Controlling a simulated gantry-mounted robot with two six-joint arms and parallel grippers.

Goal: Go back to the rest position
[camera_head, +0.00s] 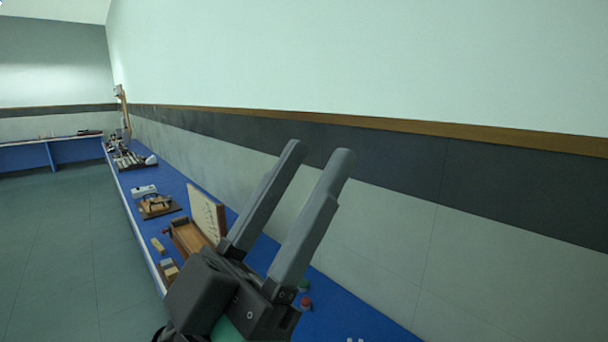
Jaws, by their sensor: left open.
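My left gripper (317,153) fills the lower middle of the head view. Its two long grey fingers point up and to the right, apart from each other, with nothing between them. It is raised in front of the blue bench (345,318) and hides part of it.
A wooden box with an upright pale panel (207,212) stands on the bench beside my gripper. Small wooden blocks (158,245), a device on a wooden base (157,206) and a white box (144,190) lie farther along. The wall runs behind; open floor (60,240) lies left.

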